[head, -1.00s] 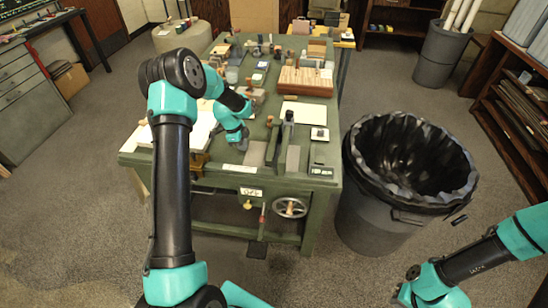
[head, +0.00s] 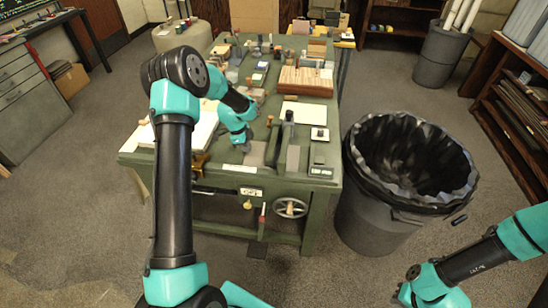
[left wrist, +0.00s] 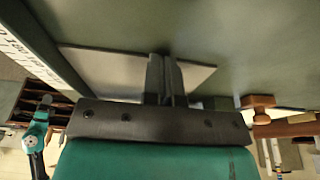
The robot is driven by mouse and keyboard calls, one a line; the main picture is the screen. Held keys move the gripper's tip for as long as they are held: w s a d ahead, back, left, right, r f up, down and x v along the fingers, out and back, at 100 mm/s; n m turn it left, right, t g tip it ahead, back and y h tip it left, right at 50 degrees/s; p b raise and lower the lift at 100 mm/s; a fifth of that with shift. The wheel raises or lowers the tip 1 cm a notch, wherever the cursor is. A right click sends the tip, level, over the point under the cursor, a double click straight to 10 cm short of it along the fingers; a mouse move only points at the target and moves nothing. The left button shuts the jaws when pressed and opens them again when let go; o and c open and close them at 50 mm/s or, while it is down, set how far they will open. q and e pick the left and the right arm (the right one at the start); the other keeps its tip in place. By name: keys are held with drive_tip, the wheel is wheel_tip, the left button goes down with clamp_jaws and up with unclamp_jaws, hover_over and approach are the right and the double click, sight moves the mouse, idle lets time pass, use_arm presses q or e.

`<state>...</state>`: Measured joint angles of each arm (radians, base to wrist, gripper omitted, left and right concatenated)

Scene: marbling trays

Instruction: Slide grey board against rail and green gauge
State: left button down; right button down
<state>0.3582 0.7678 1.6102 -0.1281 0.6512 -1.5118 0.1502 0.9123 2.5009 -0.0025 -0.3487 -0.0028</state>
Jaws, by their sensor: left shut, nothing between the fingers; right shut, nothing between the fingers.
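The grey board (head: 256,153) lies flat on the green table near its front edge, just right of my left gripper (head: 243,147). In the left wrist view the grey board (left wrist: 110,72) lies on the green top, and my left gripper's shut, empty fingers (left wrist: 166,80) overlap it; I cannot tell if they touch. A dark upright bar (head: 277,145), which may be the rail, stands right of the board. I cannot make out the green gauge for certain. My right gripper (head: 402,294) is shut and empty, low at the right, away from the table.
A grey block (head: 293,158) and a small device (head: 321,170) sit at the table's front right. A pale sheet (head: 303,113) and a wooden block stack (head: 305,81) lie farther back. A lined bin (head: 385,215) stands right of the table. A wooden piece (left wrist: 258,103) shows in the left wrist view.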

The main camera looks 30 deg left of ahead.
use_arm(q)
drive_tip(key=shift+d, duration=0.65)
idle(0.7)
drive_tip(key=shift+w+v, duration=0.2)
drive_tip(key=shift+v, duration=2.35)
